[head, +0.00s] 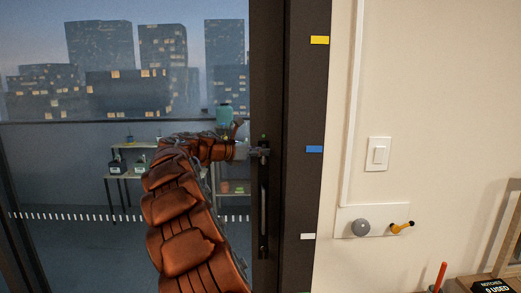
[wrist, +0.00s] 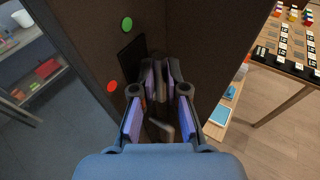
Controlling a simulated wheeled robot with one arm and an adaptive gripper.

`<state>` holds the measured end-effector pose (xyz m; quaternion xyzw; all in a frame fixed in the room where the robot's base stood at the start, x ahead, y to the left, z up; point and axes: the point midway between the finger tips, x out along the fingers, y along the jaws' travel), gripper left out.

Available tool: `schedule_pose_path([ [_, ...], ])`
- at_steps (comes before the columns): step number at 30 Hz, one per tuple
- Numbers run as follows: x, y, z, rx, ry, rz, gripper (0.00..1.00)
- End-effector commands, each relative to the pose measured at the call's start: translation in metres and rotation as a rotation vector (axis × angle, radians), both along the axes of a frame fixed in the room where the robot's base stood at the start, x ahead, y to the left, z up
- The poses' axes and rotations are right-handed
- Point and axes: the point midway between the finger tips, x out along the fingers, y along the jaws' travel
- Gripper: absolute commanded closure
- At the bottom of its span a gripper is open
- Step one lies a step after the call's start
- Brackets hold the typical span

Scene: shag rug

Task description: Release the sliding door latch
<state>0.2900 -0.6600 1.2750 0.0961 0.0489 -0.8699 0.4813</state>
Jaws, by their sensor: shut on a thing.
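The glass sliding door has a dark frame (head: 267,60). A dark latch (head: 264,151) sits on this frame, above a long vertical black handle (head: 263,215). My gripper (head: 246,151) is at the latch, at the end of my brown padded arm. In the wrist view my gripper (wrist: 161,72) has its fingertips close together on the latch's small dark lever, which they mostly hide. A green dot (wrist: 127,24) and a red dot (wrist: 112,86) mark the dark frame beside the latch. The exact angle of the lever is hidden.
Right of the frame, a dark jamb carries yellow (head: 319,40), blue (head: 314,149) and white tags. The wall has a light switch (head: 378,154) and a hook plate (head: 372,222). Shelves with pots (head: 140,163) stand beyond the glass. A table (wrist: 290,62) shows at right in the wrist view.

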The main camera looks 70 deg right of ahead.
Motion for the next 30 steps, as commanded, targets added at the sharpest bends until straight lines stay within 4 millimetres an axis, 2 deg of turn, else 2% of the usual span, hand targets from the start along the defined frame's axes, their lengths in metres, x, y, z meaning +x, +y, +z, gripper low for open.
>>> schedule_pose_path([
  [5, 0.000, 0.000, 0.002, -0.005, 0.000, 0.001, 1.00],
  [6, 0.000, 0.000, 0.002, -0.004, 0.000, 0.002, 0.83],
  [8, 0.000, 0.000, 0.002, -0.004, 0.000, 0.002, 0.77],
  [20, 0.003, 0.004, 0.002, -0.002, 0.000, 0.002, 0.76],
  [23, 0.010, 0.013, 0.005, -0.004, 0.000, 0.004, 0.76],
  [30, 0.033, 0.051, 0.014, -0.003, -0.001, 0.003, 0.76],
])
